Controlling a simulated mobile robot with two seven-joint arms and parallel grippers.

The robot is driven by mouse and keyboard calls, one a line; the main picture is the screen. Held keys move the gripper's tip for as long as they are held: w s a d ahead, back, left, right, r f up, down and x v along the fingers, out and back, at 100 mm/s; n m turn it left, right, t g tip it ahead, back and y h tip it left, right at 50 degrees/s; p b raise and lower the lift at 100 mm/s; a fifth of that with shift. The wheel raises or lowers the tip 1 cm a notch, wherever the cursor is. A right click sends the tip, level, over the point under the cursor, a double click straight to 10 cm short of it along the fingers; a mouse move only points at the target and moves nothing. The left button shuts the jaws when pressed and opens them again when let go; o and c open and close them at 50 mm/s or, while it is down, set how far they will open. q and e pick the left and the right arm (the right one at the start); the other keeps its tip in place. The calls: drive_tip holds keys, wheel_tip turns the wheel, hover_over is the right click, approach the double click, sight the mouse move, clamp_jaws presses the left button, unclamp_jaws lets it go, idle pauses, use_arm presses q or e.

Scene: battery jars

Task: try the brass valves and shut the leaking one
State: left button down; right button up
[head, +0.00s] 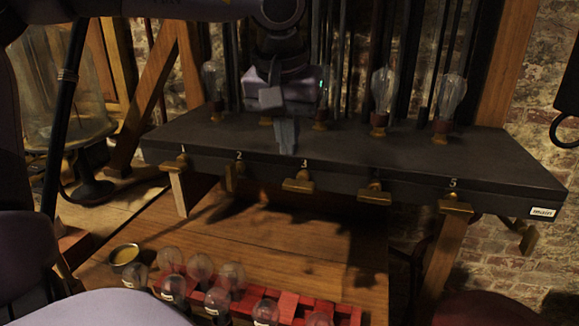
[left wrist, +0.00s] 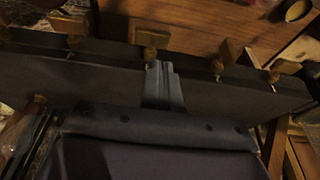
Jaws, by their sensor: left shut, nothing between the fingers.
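Numbered brass valves sit along the front edge of a dark shelf (head: 370,160): valve 1 (head: 179,163), valve 2 (head: 235,176), valve 3 (head: 299,182), valve 4 (head: 374,195) and valve 5 (head: 455,204). Valve 2's handle looks upright; the handles of 3, 4 and 5 lie crosswise. Another brass valve (head: 528,237) hangs at the right end near a "main" label. My left gripper (head: 287,142) is shut and empty, over the shelf behind valve 3. In the left wrist view its fingertips (left wrist: 160,68) are near a brass valve (left wrist: 150,50); contact is unclear. My right gripper is out of view.
Glass bulbs, such as one (head: 382,97) right of my gripper, stand on the shelf. Below, several glass bulbs crowd around a red rack (head: 290,305). A small bowl (head: 124,254) stands left of them. The wooden tabletop (head: 300,238) has clear space in the middle.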

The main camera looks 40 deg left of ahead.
sight(291, 182)
use_arm(q)
drive_tip(key=shift+s+d+x, duration=0.15)
drive_tip(key=shift+s+x, duration=0.05)
drive_tip(key=shift+x, duration=1.1)
drive_tip(key=shift+s+d+x, duration=0.1)
drive_tip(key=shift+s+x, duration=0.1)
drive_tip(key=shift+x, duration=1.05)
